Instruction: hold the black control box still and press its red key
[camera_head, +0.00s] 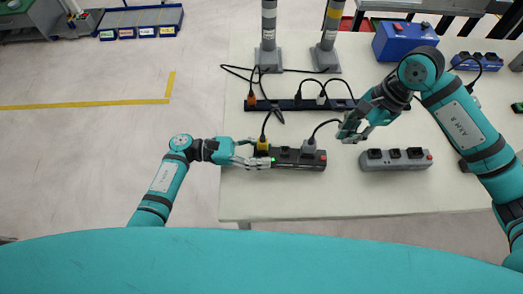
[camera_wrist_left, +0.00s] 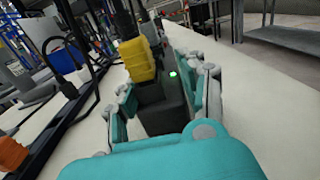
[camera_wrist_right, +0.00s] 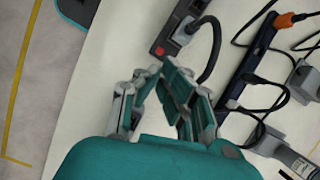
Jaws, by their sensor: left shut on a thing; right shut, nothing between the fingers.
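The black control box (camera_head: 290,158) lies near the front edge of the pale table. It carries a yellow plug (camera_head: 263,144), a grey plug (camera_head: 309,146) and a small green light. Its red key (camera_head: 323,158) is at the right end; the red key also shows in the right wrist view (camera_wrist_right: 160,51). My left gripper (camera_head: 262,161) is shut on the left end of the box, which also shows between its fingers in the left wrist view (camera_wrist_left: 163,112). My right gripper (camera_head: 355,132) is shut and empty, above and right of the red key, apart from it.
A grey strip (camera_head: 395,166) with black sockets and its own red button lies to the right. A long dark strip (camera_head: 290,104) with plugs and loose cables lies behind. Two grey posts and a blue box (camera_head: 405,40) stand farther back. The table front is clear.

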